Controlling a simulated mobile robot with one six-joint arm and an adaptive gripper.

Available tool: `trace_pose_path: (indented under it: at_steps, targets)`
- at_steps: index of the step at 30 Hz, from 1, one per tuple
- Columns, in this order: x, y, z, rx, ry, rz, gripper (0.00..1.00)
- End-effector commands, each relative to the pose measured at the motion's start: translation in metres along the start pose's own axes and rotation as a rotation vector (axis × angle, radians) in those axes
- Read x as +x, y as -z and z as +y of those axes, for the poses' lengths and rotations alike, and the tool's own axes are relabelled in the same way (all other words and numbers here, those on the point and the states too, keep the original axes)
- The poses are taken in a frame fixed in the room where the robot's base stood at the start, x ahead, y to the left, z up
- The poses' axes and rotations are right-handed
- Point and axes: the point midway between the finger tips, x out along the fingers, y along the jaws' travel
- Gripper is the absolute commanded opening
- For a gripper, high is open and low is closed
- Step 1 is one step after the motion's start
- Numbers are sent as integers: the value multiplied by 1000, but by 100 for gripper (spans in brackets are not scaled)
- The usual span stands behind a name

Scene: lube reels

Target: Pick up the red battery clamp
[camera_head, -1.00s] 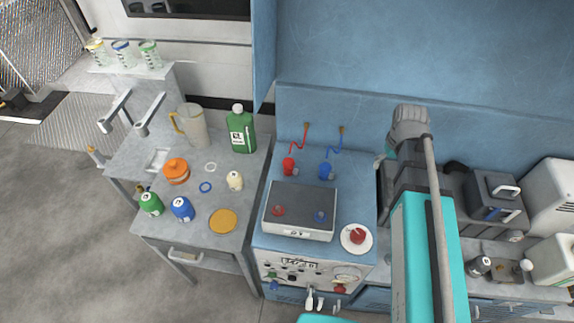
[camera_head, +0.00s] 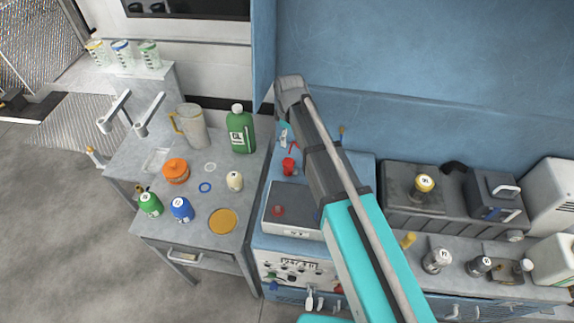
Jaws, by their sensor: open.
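The red battery clamp (camera_head: 288,165) stands on the blue bench top, behind the grey-topped box (camera_head: 290,208). A short piece of its red cable shows above it. My gripper (camera_head: 284,135) is mostly hidden by my arm; a small teal and pale part of it shows just behind and above the clamp. It is open, with nothing seen held in it. I cannot tell whether it touches the clamp. The blue clamp is hidden behind my arm.
A red disc (camera_head: 278,211) is on the box. A green bottle (camera_head: 241,130) stands on the left table, near the bench. A blue back wall (camera_head: 440,80) rises behind. A dark battery-like block (camera_head: 395,208) and several small containers are to the right.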

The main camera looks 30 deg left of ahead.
Motion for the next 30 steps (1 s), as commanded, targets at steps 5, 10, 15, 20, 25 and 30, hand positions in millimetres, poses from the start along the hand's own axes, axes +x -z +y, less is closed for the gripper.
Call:
trace_pose_path:
  at_steps: [5,10,15,20,25,30]
  targets:
    - [0,6,-2,-17,0,0,100]
    - [0,5,-2,-16,0,0,100]
    - [2,5,-2,-15,0,0,100]
    - [10,5,-2,-15,0,0,100]
    - [22,5,-2,-15,0,0,100]
    - [36,6,-2,-15,0,0,100]
